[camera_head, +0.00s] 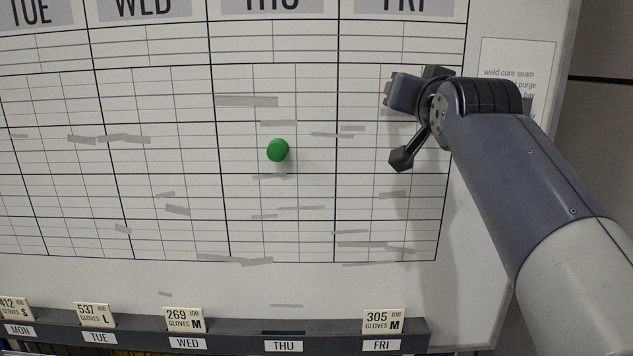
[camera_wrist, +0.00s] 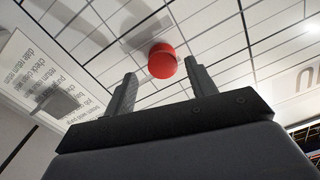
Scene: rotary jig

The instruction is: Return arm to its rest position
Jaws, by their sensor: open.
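My gripper (camera_head: 393,92) is in front of the upper FRI column of the whiteboard (camera_head: 300,285) in the head view, with my arm reaching in from the lower right. In the wrist view my gripper (camera_wrist: 160,70) is open, with its two dark fingers apart. A red round magnet (camera_wrist: 162,60) shows on the board beyond and between the fingertips. The fingers do not hold it, and a gap in depth cannot be judged. The red magnet is not visible in the head view.
A green magnet (camera_head: 278,150) is on the board's THU column. A printed sheet (camera_head: 517,60) is at the right. A dark rail (camera_head: 230,333) along the bottom holds glove cards, such as the FRI card (camera_head: 383,321); its THU place has no card. Board left of my gripper is open.

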